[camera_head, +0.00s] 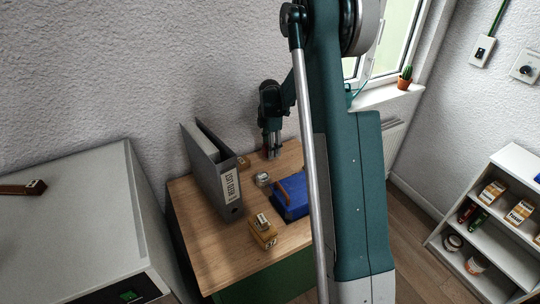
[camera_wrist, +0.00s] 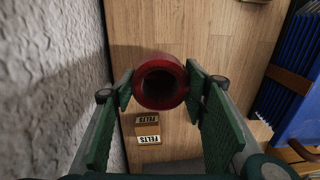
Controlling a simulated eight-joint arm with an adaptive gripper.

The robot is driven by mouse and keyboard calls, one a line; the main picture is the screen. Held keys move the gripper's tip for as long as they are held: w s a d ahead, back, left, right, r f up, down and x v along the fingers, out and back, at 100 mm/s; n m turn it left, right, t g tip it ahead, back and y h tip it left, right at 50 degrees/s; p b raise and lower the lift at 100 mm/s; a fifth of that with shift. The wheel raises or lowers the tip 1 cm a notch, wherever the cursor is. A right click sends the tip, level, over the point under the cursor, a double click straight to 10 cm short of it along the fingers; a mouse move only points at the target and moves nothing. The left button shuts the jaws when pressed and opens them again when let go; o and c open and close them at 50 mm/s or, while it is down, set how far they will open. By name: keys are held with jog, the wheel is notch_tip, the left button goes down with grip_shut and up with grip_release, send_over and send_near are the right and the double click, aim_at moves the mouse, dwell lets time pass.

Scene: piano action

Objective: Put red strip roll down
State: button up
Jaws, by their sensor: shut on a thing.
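The red strip roll (camera_wrist: 162,82) is a red ring with a dark hollow middle, seen from above in the wrist view. My gripper (camera_wrist: 160,90) is shut on it, with a green finger pad on each side. In the head view my gripper (camera_head: 272,150) points down over the back part of the wooden tabletop (camera_head: 202,208). The roll is too small to make out clearly there. The tabletop also shows below the roll in the wrist view (camera_wrist: 220,50). I cannot tell whether the roll touches the wood.
A small box marked FELTS (camera_wrist: 147,128) is close to the roll. A grey binder (camera_head: 208,172) stands upright on the left. A blue object (camera_head: 291,203), a small silvery item (camera_head: 262,179) and a yellow box (camera_head: 263,235) lie nearer. The wall is close behind.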

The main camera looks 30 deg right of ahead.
jog(key=shift+f, duration=0.25)
jog(key=shift+f, duration=1.75)
jog(key=shift+f, duration=0.1)
jog(key=o, duration=0.9)
notch_tip(320, 180, up, 12)
jog(key=shift+r, duration=0.15)
